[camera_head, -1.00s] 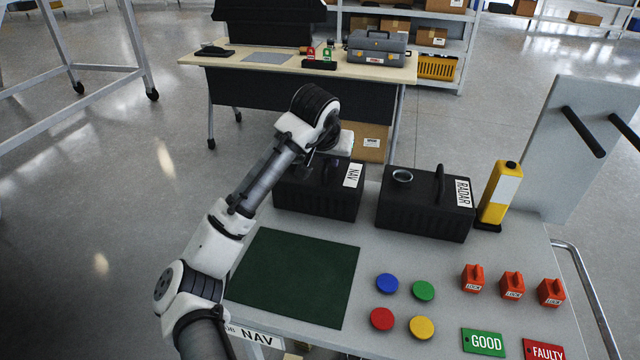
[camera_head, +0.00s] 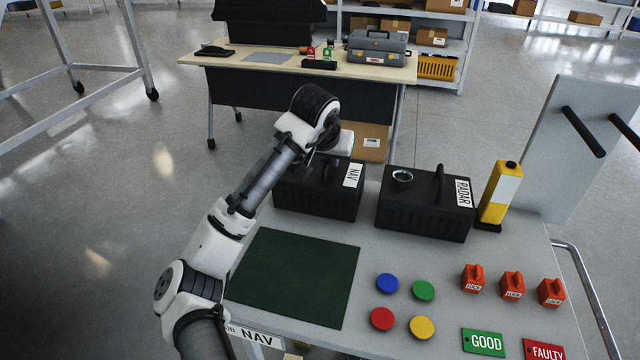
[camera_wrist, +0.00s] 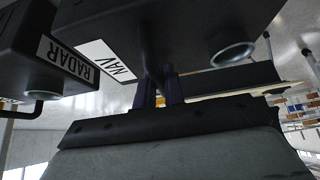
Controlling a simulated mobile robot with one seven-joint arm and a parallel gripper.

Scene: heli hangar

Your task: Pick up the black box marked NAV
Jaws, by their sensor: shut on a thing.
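The black box marked NAV (camera_head: 318,200) is at the back of the grey table, left of the RADAR box, with its white label facing up. In the wrist view the NAV box (camera_wrist: 195,35) fills the top. My gripper (camera_wrist: 159,84) is shut on the handle on top of the NAV box. In the head view my wrist hides much of the gripper and the handle. The box looks level and at the table surface; I cannot tell whether it is slightly raised.
The black RADAR box (camera_head: 425,212) stands close on the right, with a yellow device (camera_head: 498,192) beyond it. A dark green mat (camera_head: 293,277) lies in front. Coloured buttons, red lock blocks and GOOD and FAULTY tags occupy the front right. A workbench (camera_head: 225,60) stands behind.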

